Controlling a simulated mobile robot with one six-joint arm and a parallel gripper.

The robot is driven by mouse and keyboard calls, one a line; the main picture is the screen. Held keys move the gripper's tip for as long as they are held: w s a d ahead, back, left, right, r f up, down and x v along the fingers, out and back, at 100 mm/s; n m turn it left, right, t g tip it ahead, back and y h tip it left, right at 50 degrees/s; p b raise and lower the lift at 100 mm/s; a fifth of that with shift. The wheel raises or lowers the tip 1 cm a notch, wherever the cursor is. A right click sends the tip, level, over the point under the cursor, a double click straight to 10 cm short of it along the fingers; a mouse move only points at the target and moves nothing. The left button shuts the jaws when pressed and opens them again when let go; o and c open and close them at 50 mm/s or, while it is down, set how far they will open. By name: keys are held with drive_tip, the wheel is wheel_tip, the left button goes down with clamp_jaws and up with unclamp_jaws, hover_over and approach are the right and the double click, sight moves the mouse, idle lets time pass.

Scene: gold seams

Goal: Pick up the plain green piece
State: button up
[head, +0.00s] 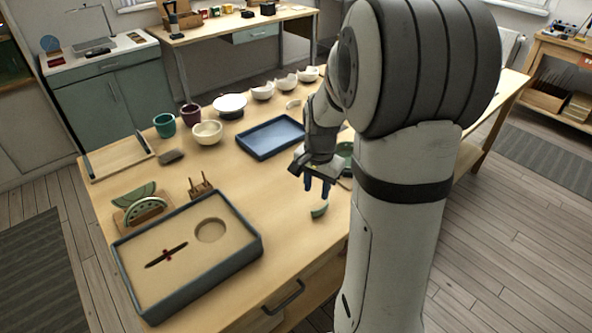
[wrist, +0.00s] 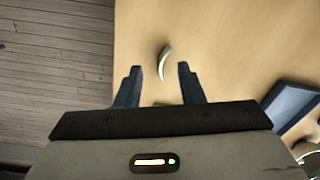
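A small curved green piece (head: 319,211) with a pale edge lies on the wooden table near its front edge. In the wrist view this piece (wrist: 165,62) shows as a thin crescent, between and slightly beyond the fingertips. My gripper (head: 317,190) is above the table, just over the piece in the head view. Its two dark fingers stand apart in the wrist view (wrist: 158,67), with nothing held. Other green pieces (head: 134,196) sit at the left of the table, one with a patterned face. Another green thing (head: 345,150) is partly hidden behind my arm.
A blue tray (head: 242,146) lies behind my gripper. A box with a tan insert (head: 135,268) stands at the front left. Cups (head: 164,125), bowls (head: 207,138) and white pieces (head: 263,91) line the back. The table around the crescent is clear.

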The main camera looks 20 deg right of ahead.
sight(323, 207)
drive_tip(key=w+d+f+m, duration=0.2)
drive_tip(key=f, duration=0.1)
drive_tip(key=w+d+f+m, duration=0.1)
drive_tip(key=d, duration=0.1)
drive_tip(key=shift+f+g, duration=0.2)
drive_tip(key=shift+g, duration=0.1)
drive_tip(key=shift+d+f, duration=0.15)
drive_tip(key=shift+f, duration=0.15)
wheel_tip(323, 207, down, 8)
drive_tip(key=shift+w+r+p, duration=0.1)
drive_tip(key=shift+r+p, duration=0.05)
drive_tip(key=shift+p, duration=0.5)
drive_tip(key=shift+c, duration=0.3)
clamp_jaws()
